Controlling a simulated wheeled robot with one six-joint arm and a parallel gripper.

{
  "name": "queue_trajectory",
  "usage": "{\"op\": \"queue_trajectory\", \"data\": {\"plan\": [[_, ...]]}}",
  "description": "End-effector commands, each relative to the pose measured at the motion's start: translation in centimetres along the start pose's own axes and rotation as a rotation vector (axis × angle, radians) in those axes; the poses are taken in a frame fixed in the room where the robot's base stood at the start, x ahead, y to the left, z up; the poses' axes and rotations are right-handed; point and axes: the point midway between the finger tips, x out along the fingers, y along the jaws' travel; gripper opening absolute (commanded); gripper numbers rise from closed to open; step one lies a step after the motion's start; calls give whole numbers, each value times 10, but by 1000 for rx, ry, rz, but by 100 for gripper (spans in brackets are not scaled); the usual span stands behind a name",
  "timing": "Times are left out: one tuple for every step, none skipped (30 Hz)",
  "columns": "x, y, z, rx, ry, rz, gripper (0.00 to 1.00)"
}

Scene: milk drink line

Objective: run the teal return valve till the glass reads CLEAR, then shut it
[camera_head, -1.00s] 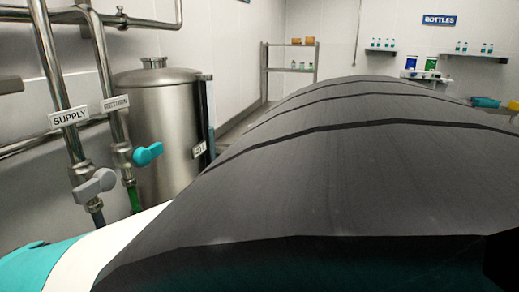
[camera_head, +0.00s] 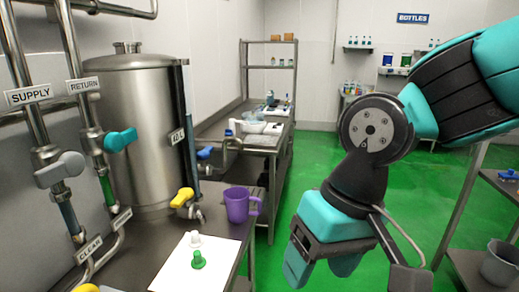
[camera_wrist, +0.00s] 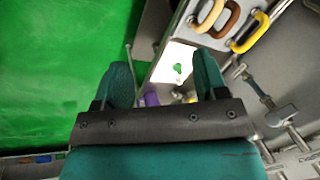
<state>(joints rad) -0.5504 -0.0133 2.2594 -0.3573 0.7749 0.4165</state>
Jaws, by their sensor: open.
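The teal return valve handle (camera_head: 120,140) sticks out sideways to the right from the pipe under the RETURN label (camera_head: 83,85). A green glass section (camera_head: 107,190) shows below it; the small tag (camera_head: 121,220) under that is too small to read. The grey supply valve handle (camera_head: 60,168) also points right. A tag reading CLEAR (camera_head: 89,249) hangs below the supply pipe's bluish section (camera_head: 68,213). My gripper (camera_head: 319,268) is open and empty, pointing down, well right of the valves. In the wrist view its two fingers (camera_wrist: 164,80) are apart with nothing between them.
A steel tank (camera_head: 140,120) stands behind the pipes. On the bench are a purple mug (camera_head: 238,205), a yellow-handled tap (camera_head: 183,197) and a white sheet (camera_head: 176,277) with a green piece (camera_head: 198,259) and a white piece. Green floor (camera_head: 300,180) is clear beyond my gripper.

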Motion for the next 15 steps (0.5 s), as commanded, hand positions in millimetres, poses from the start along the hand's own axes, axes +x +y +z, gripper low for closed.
{"op": "queue_trajectory", "data": {"plan": [[2, 20, 19, -35, 25, -18, 66], [1, 28, 30, -65, 36, -27, 66], [1, 35, 42, -102, 52, -38, 66], [2, 40, 50, -125, 63, -43, 66], [2, 43, 57, -148, 72, -49, 66], [4, 47, 66, -171, 82, -54, 66], [4, 49, 71, -187, 88, -57, 66], [5, 50, 74, -201, 93, -59, 66], [5, 51, 78, -213, 98, -61, 66], [6, 52, 80, -220, 101, -62, 66], [6, 52, 81, -224, 102, -63, 66], [6, 52, 82, -228, 102, -63, 66], [6, 52, 82, -230, 102, -64, 66], [6, 52, 82, -231, 102, -64, 66], [5, 52, 82, -230, 102, -63, 66]]}}
